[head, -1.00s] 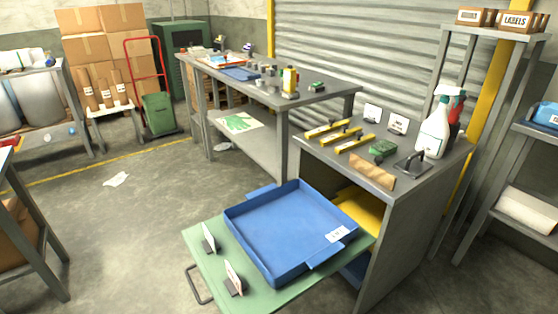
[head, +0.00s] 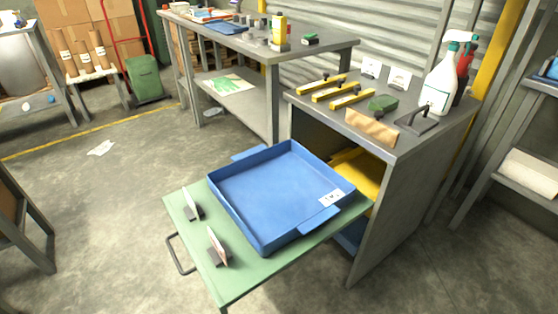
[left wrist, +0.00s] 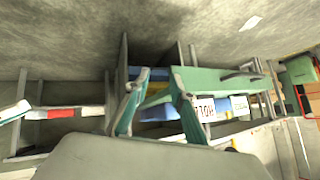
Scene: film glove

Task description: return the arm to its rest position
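My left gripper (left wrist: 155,82) shows only in the left wrist view. Its two fingers stand apart and I see nothing held between them. That view is turned over, and the green pulled-out board (left wrist: 215,82) lies beyond the fingers, apart from them as far as I can tell. Neither arm shows in the head view. My right gripper is not in any view. In the head view the green board (head: 188,228) sticks out from the grey cabinet (head: 385,215). A blue tray (head: 265,185) lies on it.
Two small card holders (head: 192,205) (head: 217,248) stand on the board's left part, and a handle (head: 178,258) juts from its edge. The cabinet top bears yellow-handled tools (head: 330,92) and a white spray bottle (head: 440,82). Floor (head: 95,220) to the left is mostly clear.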

